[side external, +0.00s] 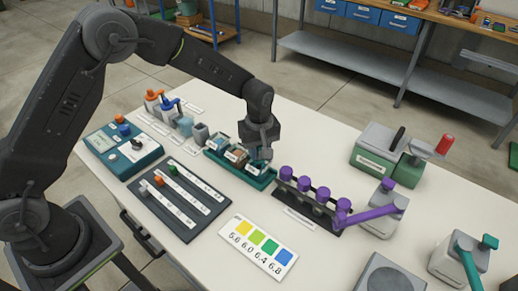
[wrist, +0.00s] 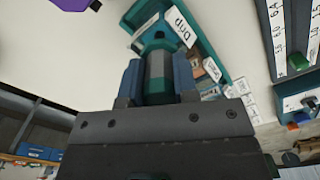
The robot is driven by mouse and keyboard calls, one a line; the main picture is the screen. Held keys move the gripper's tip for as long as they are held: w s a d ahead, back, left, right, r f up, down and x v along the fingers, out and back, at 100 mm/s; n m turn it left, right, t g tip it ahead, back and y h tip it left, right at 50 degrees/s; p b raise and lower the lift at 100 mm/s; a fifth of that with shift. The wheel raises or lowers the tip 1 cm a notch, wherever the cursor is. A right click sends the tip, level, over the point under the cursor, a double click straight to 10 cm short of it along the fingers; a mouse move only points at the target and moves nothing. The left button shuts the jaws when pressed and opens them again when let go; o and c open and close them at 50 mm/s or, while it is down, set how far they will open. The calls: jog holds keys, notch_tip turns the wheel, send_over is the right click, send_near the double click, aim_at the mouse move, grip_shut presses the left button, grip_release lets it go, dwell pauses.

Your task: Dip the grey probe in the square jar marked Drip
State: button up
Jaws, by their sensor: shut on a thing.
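My gripper (side external: 260,151) is above the right end of a green tray (side external: 259,185) that holds several square jars. In the wrist view, its blue fingers (wrist: 158,78) are shut on the probe (wrist: 157,66), a grey piece with teal parts. The probe points towards the tray end (wrist: 136,14) beside an upside-down label reading Drip (wrist: 180,27). The Drip jar is mostly hidden behind the probe and fingers. I cannot tell whether the probe's tip is inside it or above it.
A black rack (side external: 309,217) with purple-capped vials stands close on the right. A dark board with white strips (side external: 178,203) and a colour chart (side external: 258,248) lie in front. Small bottles (side external: 170,105) stand behind left. Bare white table lies between the tray and the green-grey box (side external: 374,156).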

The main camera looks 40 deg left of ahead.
dwell(0.4)
jog(key=shift+r, duration=4.3)
